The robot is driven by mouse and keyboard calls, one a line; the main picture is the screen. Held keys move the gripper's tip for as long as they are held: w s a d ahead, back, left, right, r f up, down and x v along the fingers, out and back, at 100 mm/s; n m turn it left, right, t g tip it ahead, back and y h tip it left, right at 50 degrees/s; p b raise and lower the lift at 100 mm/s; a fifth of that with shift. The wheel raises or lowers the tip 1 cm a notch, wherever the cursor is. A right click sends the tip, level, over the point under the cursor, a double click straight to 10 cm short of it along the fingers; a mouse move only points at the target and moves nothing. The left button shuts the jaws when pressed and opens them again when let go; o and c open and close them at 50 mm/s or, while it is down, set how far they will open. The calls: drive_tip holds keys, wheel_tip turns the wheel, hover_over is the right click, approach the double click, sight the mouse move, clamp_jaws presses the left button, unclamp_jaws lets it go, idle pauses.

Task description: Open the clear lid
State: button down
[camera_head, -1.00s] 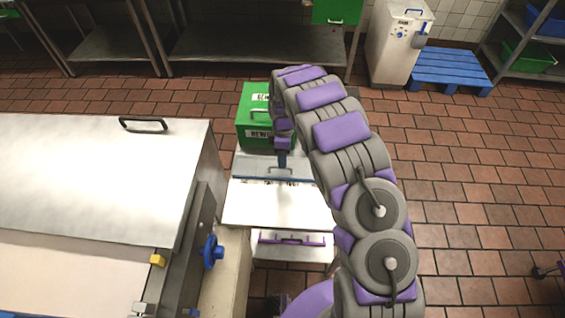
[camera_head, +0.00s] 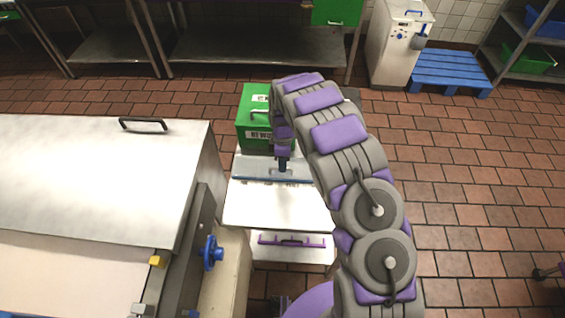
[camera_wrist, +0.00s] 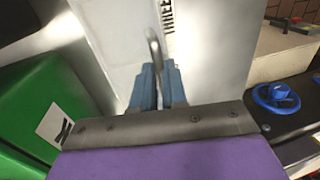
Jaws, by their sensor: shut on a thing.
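The clear lid (camera_head: 252,168) is a pale see-through panel with a bluish front edge. It lies about flat on the back part of the white-topped unit in the middle of the head view. It also shows as a pale panel in the wrist view (camera_wrist: 112,38). Its thin grey curved handle (camera_wrist: 154,48) runs between my blue fingertips. My gripper (camera_wrist: 158,86) is shut on this handle. In the head view my gripper (camera_head: 283,166) reaches down onto the lid and hides the handle. My arm covers the lid's right end.
A green box (camera_head: 254,132) stands right behind the lid. A large steel machine (camera_head: 110,170) with a blue knob (camera_head: 211,252) is close on the left. A purple-handled drawer (camera_head: 292,241) is below the white top (camera_head: 275,208). Tiled floor is clear to the right.

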drive_tip(key=shift+w+r, duration=0.15)
drive_tip(key=shift+w, duration=0.05)
idle(0.6)
drive_tip(key=shift+w+r+g+p, duration=0.35)
drive_tip(key=shift+w+g+p, duration=0.05)
drive_tip(key=shift+g+p, duration=0.3)
drive_tip(key=shift+w+d+r+p, duration=0.1)
drive_tip(key=shift+w+r+p, duration=0.4)
drive_tip(key=shift+r+p, duration=0.1)
drive_tip(key=shift+w+r+p, duration=0.45)
drive_tip(key=shift+w+p, duration=0.05)
drive_tip(key=shift+w, duration=0.3)
drive_tip(key=shift+w+d+f+p, duration=0.15)
drive_tip(key=shift+w+p, duration=0.15)
drive_tip(key=shift+w, duration=0.8)
